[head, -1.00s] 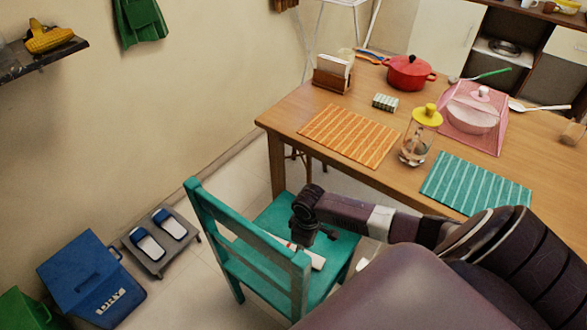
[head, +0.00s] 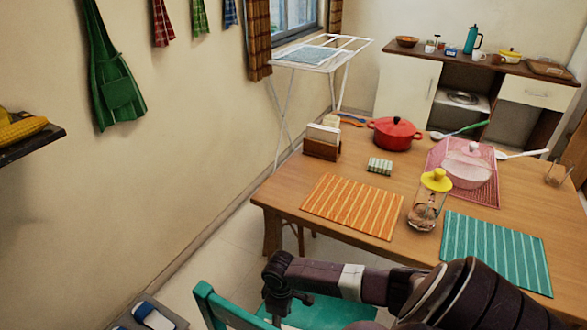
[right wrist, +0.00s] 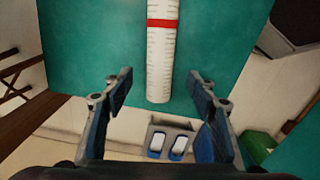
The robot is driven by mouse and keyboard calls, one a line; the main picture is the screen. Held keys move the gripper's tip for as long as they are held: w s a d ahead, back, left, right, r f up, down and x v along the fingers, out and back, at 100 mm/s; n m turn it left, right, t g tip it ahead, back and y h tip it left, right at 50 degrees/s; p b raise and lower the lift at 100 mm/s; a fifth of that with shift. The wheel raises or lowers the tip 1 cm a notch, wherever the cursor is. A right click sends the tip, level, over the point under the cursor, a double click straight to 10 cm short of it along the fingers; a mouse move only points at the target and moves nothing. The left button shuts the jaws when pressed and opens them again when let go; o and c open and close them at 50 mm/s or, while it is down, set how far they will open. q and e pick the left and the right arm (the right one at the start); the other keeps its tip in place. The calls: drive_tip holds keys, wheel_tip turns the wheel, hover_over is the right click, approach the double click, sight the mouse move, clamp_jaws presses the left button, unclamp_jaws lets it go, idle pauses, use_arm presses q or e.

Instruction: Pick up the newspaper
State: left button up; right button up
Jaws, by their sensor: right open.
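The newspaper (right wrist: 162,50) is a white roll with a red band, lying on the seat of the teal chair (right wrist: 90,45) in the right wrist view. My right gripper (right wrist: 160,88) is open, with one finger on each side of the roll's near end; I cannot tell how far above it they are. In the head view my right gripper (head: 285,303) hangs over the teal chair (head: 330,312) at the bottom edge, and the newspaper does not show there. My left gripper is not in view.
A wooden table (head: 275,195) stands beyond the chair, with an orange placemat (head: 352,205), a teal placemat (head: 497,250), a glass jar (head: 425,212) and a red pot (head: 395,133). The chair's backrest (head: 225,308) rises left of my gripper. Slippers (right wrist: 168,145) lie on a floor rack.

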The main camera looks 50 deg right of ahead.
drive_tip(key=f, duration=0.3)
drive_tip(key=shift+s+d, duration=0.15)
drive_tip(key=shift+s, duration=0.2)
wheel_tip(320, 180, down, 3)
drive_tip(key=shift+f+b, duration=0.2)
drive_tip(key=shift+b, duration=0.3)
drive_tip(key=shift+f, duration=0.25)
drive_tip(key=c, duration=1.3)
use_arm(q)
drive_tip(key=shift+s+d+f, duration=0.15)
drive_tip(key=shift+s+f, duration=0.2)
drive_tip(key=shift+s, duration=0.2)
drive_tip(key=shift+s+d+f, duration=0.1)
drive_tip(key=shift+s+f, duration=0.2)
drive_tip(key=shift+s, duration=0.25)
use_arm(e)
drive_tip(key=shift+c, duration=0.4)
drive_tip(key=shift+r, duration=0.15)
